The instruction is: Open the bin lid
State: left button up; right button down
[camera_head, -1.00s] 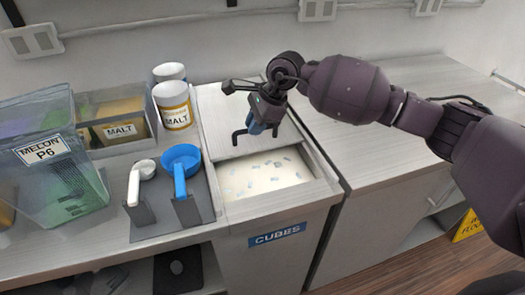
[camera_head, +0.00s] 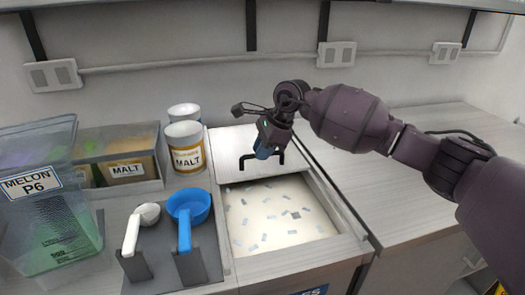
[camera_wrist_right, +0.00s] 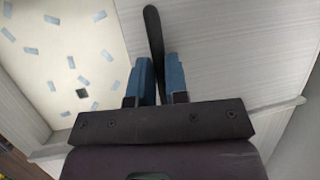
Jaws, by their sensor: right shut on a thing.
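The bin lid (camera_head: 228,143) is a pale sliding panel with a black handle (camera_head: 280,158), set back over the rear of the bin. In the right wrist view the blue fingers (camera_wrist_right: 160,78) close on the dark handle bar (camera_wrist_right: 153,40), with the open bin at left. My left gripper is not in view.
Blue scoop (camera_head: 188,208) and white scoop (camera_head: 140,222) stand in a holder left of the bin. Malt jars (camera_head: 186,148), a malt container (camera_head: 125,170) and a Melon tub (camera_head: 45,215) are farther left. The counter to the right (camera_head: 410,195) is clear.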

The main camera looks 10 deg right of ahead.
jog(key=c, duration=1.1)
grip_release()
jog(key=shift+p+v, duration=0.45)
jog(key=shift+v, duration=5)
